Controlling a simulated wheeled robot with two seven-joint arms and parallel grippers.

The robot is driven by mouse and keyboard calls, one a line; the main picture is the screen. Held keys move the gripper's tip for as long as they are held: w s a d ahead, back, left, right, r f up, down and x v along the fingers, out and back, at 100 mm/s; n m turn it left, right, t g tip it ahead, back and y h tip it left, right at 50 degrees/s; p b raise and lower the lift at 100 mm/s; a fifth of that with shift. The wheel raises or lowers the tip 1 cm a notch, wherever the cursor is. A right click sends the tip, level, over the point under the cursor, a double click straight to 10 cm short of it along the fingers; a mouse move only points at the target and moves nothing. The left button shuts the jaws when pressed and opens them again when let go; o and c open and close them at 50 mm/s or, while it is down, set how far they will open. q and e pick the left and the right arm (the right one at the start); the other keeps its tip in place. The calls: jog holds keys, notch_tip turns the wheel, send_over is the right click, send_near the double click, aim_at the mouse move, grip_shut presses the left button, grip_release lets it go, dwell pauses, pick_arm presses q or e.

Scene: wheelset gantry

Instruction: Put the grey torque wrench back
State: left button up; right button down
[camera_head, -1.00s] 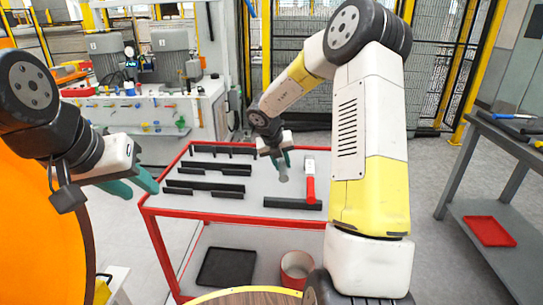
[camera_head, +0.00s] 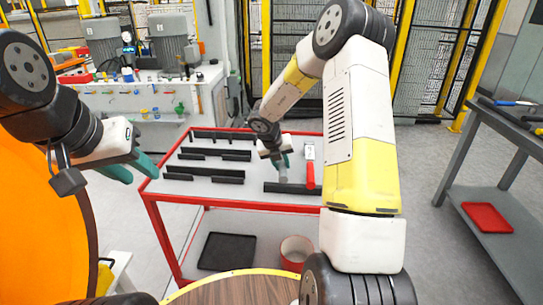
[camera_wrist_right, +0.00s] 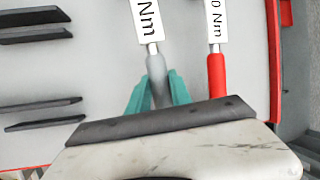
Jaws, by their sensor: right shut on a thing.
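The grey torque wrench (camera_wrist_right: 157,72) has a grey handle and a white label ending in "Nm". My right gripper (camera_wrist_right: 159,92) is shut on its handle. In the head view, the right gripper (camera_head: 279,161) holds the grey wrench (camera_head: 283,174) over the red-edged cart (camera_head: 222,192), just behind a black holder strip (camera_head: 290,188). I cannot tell whether the wrench touches the holder or cart top. A red-handled wrench (camera_head: 311,175) lies to its right, apart from it. My left gripper (camera_head: 131,170) is empty, its teal fingers apart, left of the cart.
More black holder strips (camera_head: 204,171) stand on the cart's left half. A black tray (camera_head: 228,250) and a red-rimmed round bin (camera_head: 296,250) are on its lower shelf. A grey bench (camera_head: 505,125) with tools stands at right. A round wooden top (camera_head: 235,290) is in front.

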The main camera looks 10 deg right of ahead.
jog(key=shift+f, duration=0.5)
jog(key=c, duration=1.1)
grip_release()
jog(key=shift+f, duration=0.1)
